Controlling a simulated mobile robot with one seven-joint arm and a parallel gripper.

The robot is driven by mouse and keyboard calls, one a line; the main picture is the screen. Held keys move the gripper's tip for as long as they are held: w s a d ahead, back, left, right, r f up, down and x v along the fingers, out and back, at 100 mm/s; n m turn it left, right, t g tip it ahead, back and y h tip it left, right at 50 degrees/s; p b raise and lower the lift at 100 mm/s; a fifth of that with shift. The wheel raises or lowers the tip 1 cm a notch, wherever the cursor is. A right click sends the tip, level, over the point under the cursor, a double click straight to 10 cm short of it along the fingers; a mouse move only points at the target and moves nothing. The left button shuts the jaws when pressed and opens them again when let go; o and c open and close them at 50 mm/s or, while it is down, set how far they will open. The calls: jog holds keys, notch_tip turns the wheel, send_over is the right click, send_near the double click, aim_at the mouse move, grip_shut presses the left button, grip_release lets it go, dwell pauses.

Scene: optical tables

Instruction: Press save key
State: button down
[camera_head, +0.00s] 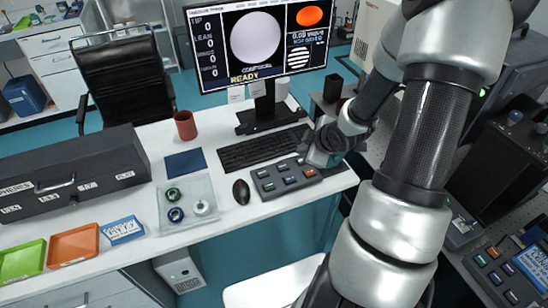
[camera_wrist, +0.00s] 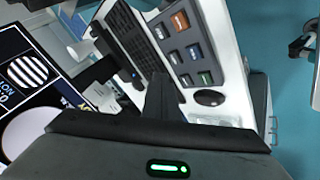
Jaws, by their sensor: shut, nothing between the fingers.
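A grey keypad (camera_head: 265,189) lies on the white desk, right of the black mouse (camera_head: 241,192). It has two rows of keys, mostly blue, grey and green, with an orange key (camera_head: 309,172) at its right end. The key labels are too small to read, so I cannot tell which is the save key. My gripper (camera_head: 325,150) is shut and empty, near the keypad's right end. In the wrist view its dark fingers (camera_wrist: 161,92) appear apart from the keys. Contact cannot be judged from the head view.
A keyboard (camera_head: 262,148) lies behind the keypad, below a monitor (camera_head: 258,40) reading READY. A glass tray (camera_head: 187,212) with several round parts stands left of the mouse. A brown cup (camera_head: 185,125) and black case (camera_head: 75,175) are further left. The desk's front edge is close.

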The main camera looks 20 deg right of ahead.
aim_at(292, 181)
jog(key=shift+w+a+f+n+t+y, duration=0.3)
jog(key=shift+a+f+y, duration=0.1)
jog(key=shift+a+f, duration=0.15)
jog(key=shift+w+a+f+n+t+y, duration=0.2)
jog(key=shift+a+f+t+y, duration=0.15)
jog(key=shift+a, duration=0.25)
jog(key=shift+f, duration=0.1)
notch_tip(292, 181, down, 9)
jog(key=b, duration=0.8)
dwell(1.1)
jog(key=shift+f+b, duration=0.25)
jog(key=shift+b, duration=0.1)
jog(key=shift+f+b, duration=0.4)
jog(key=shift+f, duration=0.05)
dwell(0.5)
dwell(0.3)
jog(key=shift+r+p, duration=0.75)
jog(key=shift+r, duration=0.1)
jog(key=shift+r, duration=0.1)
